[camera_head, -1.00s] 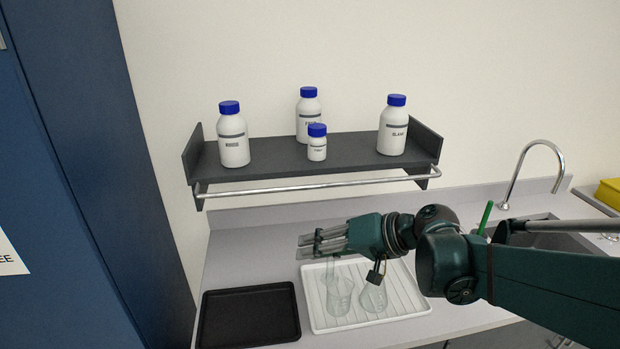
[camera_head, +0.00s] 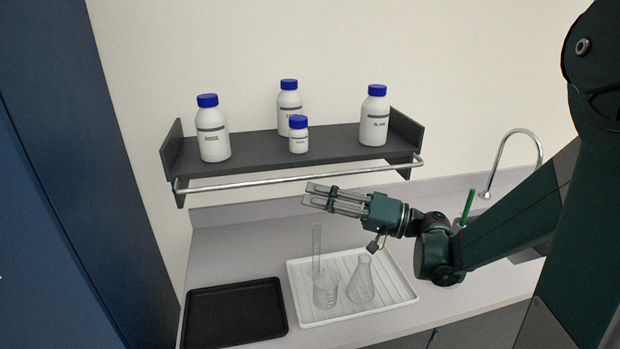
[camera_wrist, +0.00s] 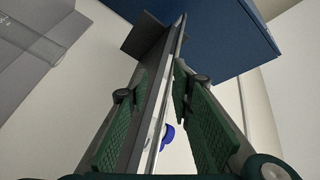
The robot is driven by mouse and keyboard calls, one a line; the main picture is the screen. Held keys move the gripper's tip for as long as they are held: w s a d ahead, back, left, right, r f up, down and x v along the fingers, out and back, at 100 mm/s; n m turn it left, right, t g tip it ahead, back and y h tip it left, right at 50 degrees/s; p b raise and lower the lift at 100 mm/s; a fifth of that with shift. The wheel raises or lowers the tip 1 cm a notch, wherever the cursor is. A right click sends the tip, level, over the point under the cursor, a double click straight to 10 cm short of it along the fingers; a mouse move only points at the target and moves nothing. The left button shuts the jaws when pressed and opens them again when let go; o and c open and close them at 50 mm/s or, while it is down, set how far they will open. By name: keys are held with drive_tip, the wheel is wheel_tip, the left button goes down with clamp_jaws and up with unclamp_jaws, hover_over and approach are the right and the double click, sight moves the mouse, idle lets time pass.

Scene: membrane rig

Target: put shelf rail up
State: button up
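The chrome shelf rail (camera_head: 250,182) runs along the front of the dark grey shelf (camera_head: 260,149), slightly below its board, on end brackets. My gripper (camera_head: 318,195) is just below the middle of the rail in the head view, pointing left, with its fingers apart and nothing between them. In the wrist view the fingers (camera_wrist: 164,90) are open, and the rail (camera_wrist: 165,100) shows as a bright strip beyond the gap, alongside the shelf. I cannot tell whether a finger touches the rail.
Several white bottles with blue caps, including a small one (camera_head: 298,140), stand on the shelf. Below are a white tray (camera_head: 300,300) with a beaker (camera_head: 326,291) and a flask (camera_head: 361,283), and a black tray (camera_head: 235,312). A tall blue cabinet (camera_head: 60,180) stands left; a faucet (camera_head: 515,135) is right.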

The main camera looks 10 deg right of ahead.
drive_tip(key=s+d+n+t+y, duration=0.1)
drive_tip(key=d+n+y, duration=0.1)
drive_tip(key=d, duration=0.5)
drive_tip(key=s+d+r+n+y+b, duration=0.1)
drive_tip(key=d+n+y, duration=0.1)
drive_tip(key=d+y, duration=0.2)
drive_tip(key=d, duration=0.3)
drive_tip(key=shift+s+d+t, duration=0.25)
drive_tip(key=shift+d+t, duration=0.05)
drive_tip(key=shift+t, duration=0.1)
drive_tip(key=shift+a, duration=0.1)
drive_tip(key=b, duration=0.2)
approach(313, 176)
drive_tip(key=w+x, duration=0.1)
drive_tip(key=x, duration=0.6)
drive_tip(key=shift+a+r, duration=0.15)
drive_tip(key=shift+a, duration=0.3)
drive_tip(key=shift+x, duration=0.8)
